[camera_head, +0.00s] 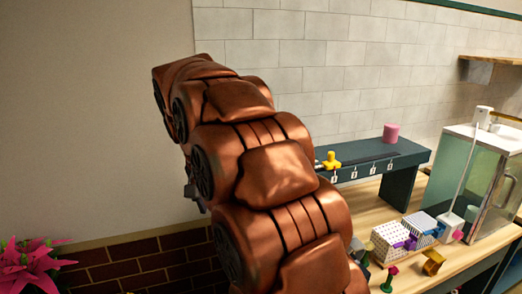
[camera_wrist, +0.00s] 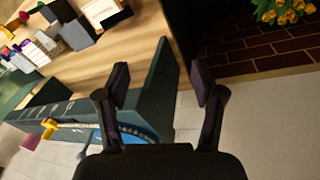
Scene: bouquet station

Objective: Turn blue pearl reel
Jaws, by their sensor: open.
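My gripper (camera_wrist: 161,80) is open and empty in the wrist view, its two dark fingers apart. A blue curved rim (camera_wrist: 140,132), possibly the blue pearl reel, shows low in that view behind the left finger. It lies beside the dark teal rack (camera_wrist: 160,90), and most of it is hidden by my gripper. I cannot tell its distance from the fingers. The rack (camera_head: 400,158) there has numbered labels and a yellow knob (camera_head: 329,160).
A pink cylinder (camera_head: 391,133) stands on the rack. A glass tank (camera_head: 480,180) stands right. Orange flowers (camera_wrist: 285,10) show top right in the wrist view.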

